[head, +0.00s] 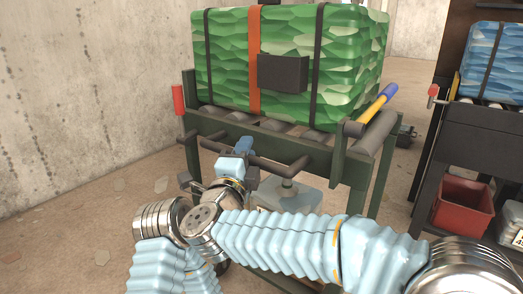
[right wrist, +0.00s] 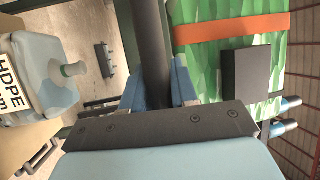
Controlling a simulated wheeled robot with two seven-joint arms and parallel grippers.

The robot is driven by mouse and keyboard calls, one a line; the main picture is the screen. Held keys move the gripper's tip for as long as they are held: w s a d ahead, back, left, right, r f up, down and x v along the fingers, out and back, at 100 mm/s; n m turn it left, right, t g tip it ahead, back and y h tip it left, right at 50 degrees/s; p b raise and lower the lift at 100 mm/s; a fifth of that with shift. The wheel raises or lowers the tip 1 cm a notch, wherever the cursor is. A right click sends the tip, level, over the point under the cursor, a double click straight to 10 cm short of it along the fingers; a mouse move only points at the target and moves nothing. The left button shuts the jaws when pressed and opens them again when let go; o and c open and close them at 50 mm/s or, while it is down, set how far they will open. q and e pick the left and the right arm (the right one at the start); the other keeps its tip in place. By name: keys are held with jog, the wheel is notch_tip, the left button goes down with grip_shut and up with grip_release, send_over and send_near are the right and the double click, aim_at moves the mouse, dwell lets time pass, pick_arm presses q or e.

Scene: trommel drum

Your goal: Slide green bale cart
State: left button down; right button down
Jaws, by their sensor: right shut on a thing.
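The green bale (head: 220,55), with black straps, an orange band and a dark plate, rests on rollers on the dark green cart (head: 349,162). A dark push bar (head: 280,167) runs across the cart's near side. My right gripper (head: 243,147) is at this bar, left of its middle. In the right wrist view, its blue fingers (right wrist: 157,83) are shut on the dark bar (right wrist: 152,50), one on each side. The bale also shows behind it there (right wrist: 215,60). My left gripper is not in view.
A blue bale (head: 490,60) sits on a dark cart (head: 480,130) at the right, with a red bin (head: 463,203) below. A concrete wall (head: 80,90) stands at the left. A pale jug (right wrist: 45,75) marked HDPE is under the bar. Floor shows at the left.

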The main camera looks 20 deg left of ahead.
jog(key=shift+s+a, duration=0.25)
jog(key=shift+s, duration=0.4)
jog(key=shift+s+a, duration=0.2)
jog(key=shift+s, duration=0.45)
jog(key=c, duration=1)
grip_release()
jog(key=shift+o, duration=0.2)
jog(key=shift+s, duration=0.1)
jog(key=v, duration=1.3)
jog(key=shift+s, duration=0.3)
jog(key=shift+f, duration=0.1)
